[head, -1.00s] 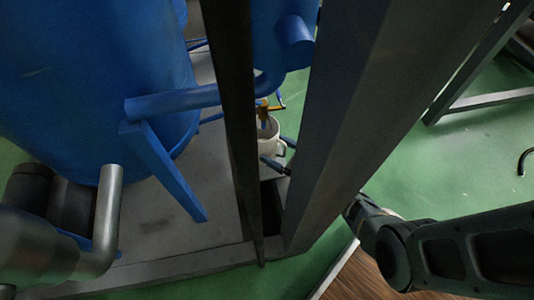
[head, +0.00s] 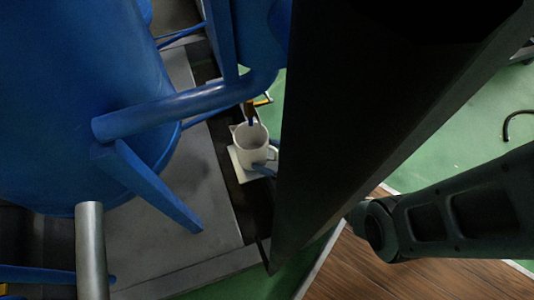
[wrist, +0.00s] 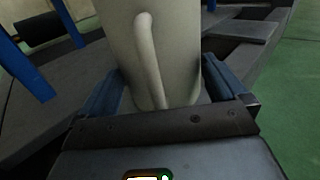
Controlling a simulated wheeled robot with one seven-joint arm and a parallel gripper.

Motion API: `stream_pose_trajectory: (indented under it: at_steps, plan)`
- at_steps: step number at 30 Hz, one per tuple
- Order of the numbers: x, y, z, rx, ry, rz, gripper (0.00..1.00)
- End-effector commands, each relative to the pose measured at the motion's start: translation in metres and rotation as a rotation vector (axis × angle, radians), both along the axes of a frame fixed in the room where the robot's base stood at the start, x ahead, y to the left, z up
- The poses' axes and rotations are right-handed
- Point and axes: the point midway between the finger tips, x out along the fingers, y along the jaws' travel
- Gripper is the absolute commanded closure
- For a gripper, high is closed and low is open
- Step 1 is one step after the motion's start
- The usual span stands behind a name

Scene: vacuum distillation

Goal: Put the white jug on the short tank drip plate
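The white jug (head: 252,143) stands upright on a pale plate (head: 240,160), which seems to be the short tank drip plate, under a small tap (head: 251,114). The plate is mostly hidden by the jug, so exact contact is hard to see. In the wrist view the jug (wrist: 155,50) fills the upper middle, its handle facing my camera. The blue fingers of my gripper (wrist: 162,88) lie along both sides of the jug, close against it, and look shut on it. In the head view my gripper (head: 265,166) shows only partly at the jug's lower right; a dark post hides the rest.
A dark post (head: 360,130) stands between the jug and my arm. A large blue tank (head: 80,90) with a blue pipe (head: 180,108) and slanted leg (head: 150,185) is at left. Green floor (head: 450,120) is open at right.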

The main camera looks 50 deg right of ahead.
Motion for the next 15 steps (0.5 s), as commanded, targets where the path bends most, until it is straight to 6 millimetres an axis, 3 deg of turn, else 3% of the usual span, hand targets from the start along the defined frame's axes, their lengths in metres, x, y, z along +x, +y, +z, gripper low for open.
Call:
stream_pose_trajectory:
  at_steps: [10,15]
  plan:
    - [-0.001,0.000,0.002,0.000,-0.001,0.000,0.00]
    - [-0.028,-0.005,0.002,0.001,0.001,-0.004,0.00]
